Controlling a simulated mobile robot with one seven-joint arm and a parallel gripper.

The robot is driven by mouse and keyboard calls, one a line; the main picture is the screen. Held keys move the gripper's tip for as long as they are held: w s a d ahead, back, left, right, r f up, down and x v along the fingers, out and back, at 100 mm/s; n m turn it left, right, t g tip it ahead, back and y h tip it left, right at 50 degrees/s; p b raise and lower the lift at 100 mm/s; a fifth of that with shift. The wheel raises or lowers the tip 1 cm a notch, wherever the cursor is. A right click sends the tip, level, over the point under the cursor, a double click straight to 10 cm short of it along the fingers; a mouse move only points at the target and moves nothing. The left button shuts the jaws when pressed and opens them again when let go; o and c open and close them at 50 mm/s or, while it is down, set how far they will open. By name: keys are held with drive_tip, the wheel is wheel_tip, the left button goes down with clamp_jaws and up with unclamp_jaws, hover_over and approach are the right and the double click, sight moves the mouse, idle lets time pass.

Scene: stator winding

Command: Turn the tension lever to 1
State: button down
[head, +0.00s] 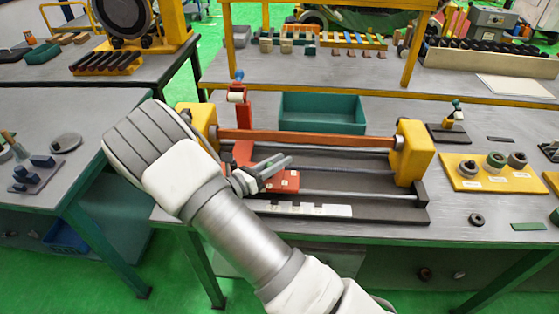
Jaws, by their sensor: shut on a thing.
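The winding machine has a red-orange carriage (285,183) with small white marks on its plate, set on dark rails. My gripper (268,170) reaches in over this carriage from the front left, its grey fingers close together and pointing right. It is shut on the tension lever at the carriage. The lever is mostly hidden by the fingers, and the mark it points to cannot be read.
Yellow end blocks (412,152) and an orange bar (310,138) frame the carriage. A red post (238,112) with a blue top stands behind, beside a green tray (322,113). A yellow plate with several spools (493,176) lies to the right. A white strip (300,210) lies in front.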

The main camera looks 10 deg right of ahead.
idle(0.4)
drive_tip(key=c, duration=0.6)
unclamp_jaws()
drive_tip(key=shift+c, duration=0.2)
drive_tip(key=b+v, duration=0.1)
drive_tip(key=v, duration=1.6)
drive_tip(key=shift+a, duration=0.3)
